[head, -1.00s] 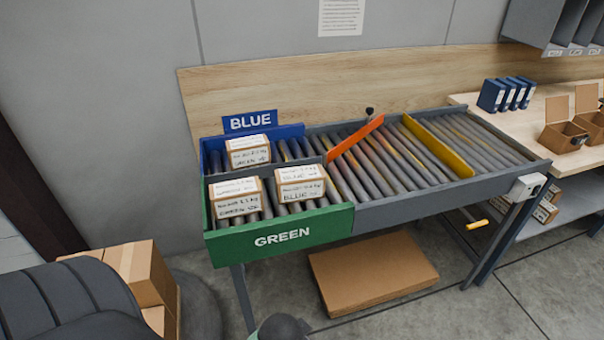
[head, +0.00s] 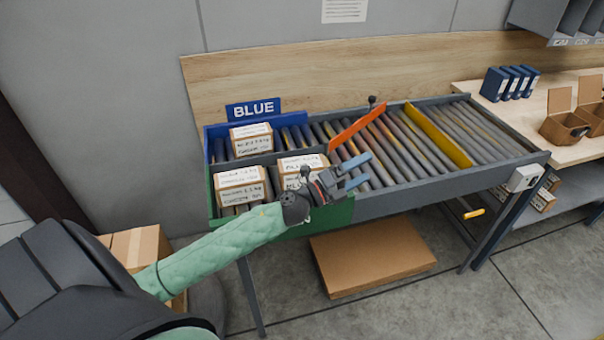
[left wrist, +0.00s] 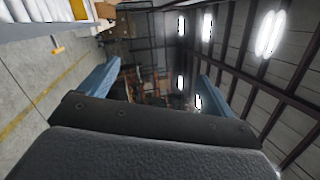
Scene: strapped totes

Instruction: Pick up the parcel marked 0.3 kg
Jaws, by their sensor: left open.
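Three cardboard parcels with white labels stand in the sorting bays. One parcel (head: 251,141) is in the blue bay (head: 213,133). Two are in the green bay: a left parcel (head: 241,187) and a right parcel (head: 300,168), the latter partly hidden by my left wrist. The label weights are too small to read surely, so I cannot tell which is 0.3 kg. My left gripper (head: 360,173) is open and empty, in front of and right of the right parcel, pointing right. Its blue fingers (left wrist: 158,88) stand apart in the left wrist view. My right gripper is out of view.
The roller conveyor (head: 480,135) has an orange bar (head: 352,131) and a yellow bar (head: 437,134) across it; its rollers to the right are clear. A flat carton (head: 372,257) lies beneath. Brown boxes (head: 565,128) and blue binders (head: 510,84) sit on the right bench.

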